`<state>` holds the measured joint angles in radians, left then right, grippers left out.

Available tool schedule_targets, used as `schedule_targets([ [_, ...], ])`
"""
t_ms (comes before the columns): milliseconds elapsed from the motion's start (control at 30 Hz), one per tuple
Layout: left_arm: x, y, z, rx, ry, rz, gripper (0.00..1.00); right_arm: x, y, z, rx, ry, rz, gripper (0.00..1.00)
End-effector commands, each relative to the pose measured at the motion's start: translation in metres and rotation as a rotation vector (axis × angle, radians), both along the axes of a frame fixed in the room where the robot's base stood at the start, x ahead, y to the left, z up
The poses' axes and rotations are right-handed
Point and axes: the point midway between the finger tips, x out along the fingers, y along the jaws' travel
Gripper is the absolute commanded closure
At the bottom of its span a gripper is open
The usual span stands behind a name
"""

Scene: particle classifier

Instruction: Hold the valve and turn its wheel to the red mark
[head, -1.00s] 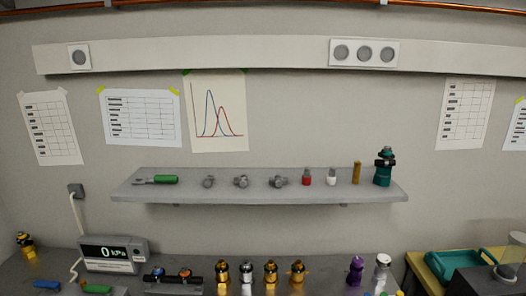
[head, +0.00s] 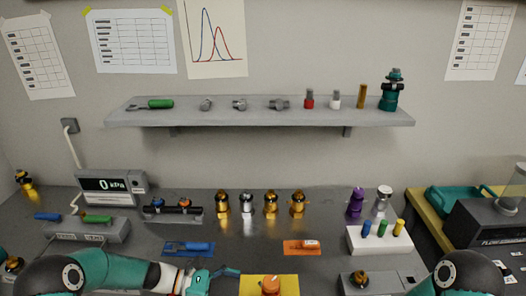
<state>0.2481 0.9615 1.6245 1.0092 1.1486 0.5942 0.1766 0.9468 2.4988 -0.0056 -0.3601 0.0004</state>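An orange knob-like part (head: 270,286) sits on a yellow plate (head: 291,287) at the bottom edge of the head view, partly cut off. I cannot tell whether it is the task's valve, and I see no red mark. Several gold valve-like fittings (head: 270,205) and a chrome one (head: 247,206) stand upright on the bench. My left gripper (head: 226,284) is low in the view, left of the yellow plate and apart from it. Its fingers look spread, with nothing seen between them. My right arm shows at the lower right; its gripper is out of view.
A white block with coloured pegs (head: 380,240) and a grey box with a gold knob (head: 362,280) are at right. A pressure display (head: 112,187) reads 0 kPa. A shelf (head: 260,119) hangs above.

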Motion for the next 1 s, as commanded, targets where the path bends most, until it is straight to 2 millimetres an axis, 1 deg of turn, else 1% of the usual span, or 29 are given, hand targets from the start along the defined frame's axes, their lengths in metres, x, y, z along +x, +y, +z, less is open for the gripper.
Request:
schedule_targets([
  [33, -0.001, -0.007, -0.002, -0.001, 0.001, -0.004, 0.00, 0.000, 0.000, -0.001, 0.000, 0.000, 0.000, 0.26],
  [333, -0.001, -0.048, -0.016, 0.000, 0.002, -0.004, 0.00, 0.000, 0.000, -0.005, 0.000, 0.000, 0.000, 0.26],
  [400, -0.001, -0.057, -0.021, 0.001, 0.001, -0.004, 0.00, 0.000, 0.000, -0.012, 0.000, 0.000, 0.000, 0.26],
  [533, -0.001, -0.070, -0.024, 0.001, 0.001, -0.004, 0.00, 0.000, 0.000, -0.018, 0.000, 0.000, 0.000, 0.26],
  [733, -0.001, -0.081, -0.026, 0.002, 0.001, -0.002, 0.00, 0.000, 0.000, -0.022, 0.000, 0.000, 0.000, 0.26],
  [1000, -0.001, -0.083, -0.026, 0.001, 0.001, -0.001, 0.00, 0.000, 0.000, -0.021, 0.000, 0.000, 0.000, 0.26],
])
